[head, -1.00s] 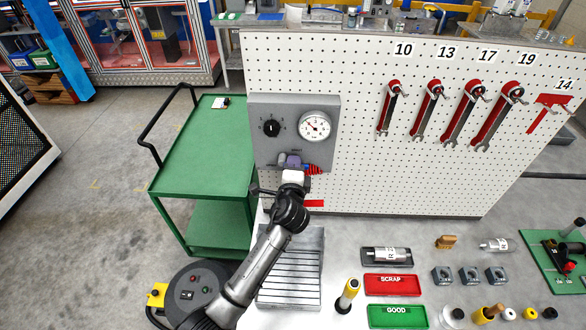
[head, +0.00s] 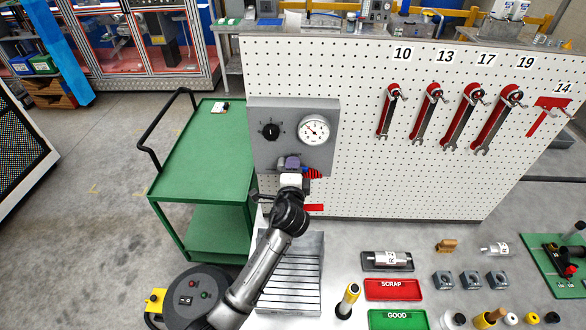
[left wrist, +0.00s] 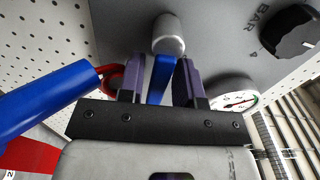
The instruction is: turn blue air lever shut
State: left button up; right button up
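The blue air lever (left wrist: 161,80) hangs from a silver round hub (left wrist: 168,36) on the grey panel (left wrist: 122,22) in the left wrist view. My left gripper (left wrist: 163,75) has its two purple fingers close on either side of the lever, seemingly shut on it. In the head view my left gripper (head: 292,163) is at the lower part of the grey panel (head: 262,150), below the dial and gauge, and it hides the lever there. My right gripper is not in view.
A pressure gauge (head: 314,130) and black knob (head: 270,131) sit above my left gripper. A red coil (head: 313,174) is just right of it. A blue cylinder (left wrist: 40,100) lies close left in the wrist view. A green cart (head: 205,150) stands left.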

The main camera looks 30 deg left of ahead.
pick_arm(q)
jog(key=shift+o, duration=0.8)
jog(key=b+v, duration=0.1)
jog(key=v, duration=1.2)
jog(key=shift+s+d, duration=0.2)
jog(key=shift+s, duration=0.15)
